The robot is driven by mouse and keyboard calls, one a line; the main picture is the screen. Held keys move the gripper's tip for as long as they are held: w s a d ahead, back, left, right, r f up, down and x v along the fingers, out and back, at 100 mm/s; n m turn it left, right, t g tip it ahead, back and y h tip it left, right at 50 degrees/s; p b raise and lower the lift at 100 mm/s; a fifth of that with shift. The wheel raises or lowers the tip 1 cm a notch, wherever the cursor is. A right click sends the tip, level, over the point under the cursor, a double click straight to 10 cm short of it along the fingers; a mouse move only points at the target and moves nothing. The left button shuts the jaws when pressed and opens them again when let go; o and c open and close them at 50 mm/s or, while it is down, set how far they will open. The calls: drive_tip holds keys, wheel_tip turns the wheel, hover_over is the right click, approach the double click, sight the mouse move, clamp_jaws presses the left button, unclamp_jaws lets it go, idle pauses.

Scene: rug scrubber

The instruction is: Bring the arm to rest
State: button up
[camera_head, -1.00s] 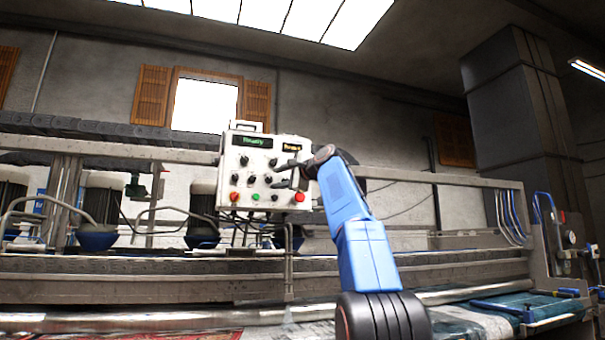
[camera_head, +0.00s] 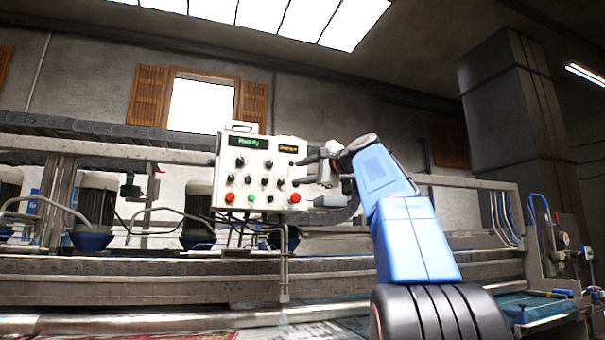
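My blue arm rises from the bottom right, and its wrist bends left toward the control panel (camera_head: 257,208). My gripper (camera_head: 305,171) is just at the panel's right edge in the picture. Its two dark fingers point left and look spread apart, with nothing seen between them. I cannot tell how far the fingertips are from the panel in depth. The panel is a white box with a green display, a smaller amber display, several black knobs, a green button (camera_head: 251,198) and red buttons (camera_head: 295,197) at its lower corners.
The long rug scrubber frame (camera_head: 120,290) runs across the view behind my arm. Motors with blue bases (camera_head: 92,238) stand at left. Blue hoses and a gauge (camera_head: 564,239) are at right. The space above my arm looks clear.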

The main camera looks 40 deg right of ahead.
drive_tip(key=shift+s, duration=0.15)
idle(0.4)
drive_tip(key=s+a+f+n+g, duration=0.3)
drive_tip(key=a+f, duration=0.4)
drive_tip(key=f, duration=0.5)
drive_tip(key=s+a+f+n+g, duration=0.2)
drive_tip(key=s+a+f+n, duration=0.3)
drive_tip(key=f, duration=0.7)
drive_tip(key=s+a+f+n+g, duration=0.1)
drive_tip(key=s+a+f+g, duration=0.15)
drive_tip(key=a+f, duration=0.75)
drive_tip(key=s+a+f+n+g, duration=0.1)
drive_tip(key=s+f+n+g, duration=0.1)
drive_tip(key=s+f, duration=0.6)
drive_tip(key=s+a+f+n+g+h, duration=0.1)
drive_tip(key=s+f+n, duration=0.3)
drive_tip(key=f, duration=1.4)
drive_tip(key=s+a+f+n+g+h, duration=0.1)
drive_tip(key=s+f+n, duration=0.3)
drive_tip(key=s+f, duration=0.8)
drive_tip(key=shift+s+a+f+g, duration=0.25)
drive_tip(key=shift+f+g, duration=0.2)
drive_tip(key=shift+g, duration=0.4)
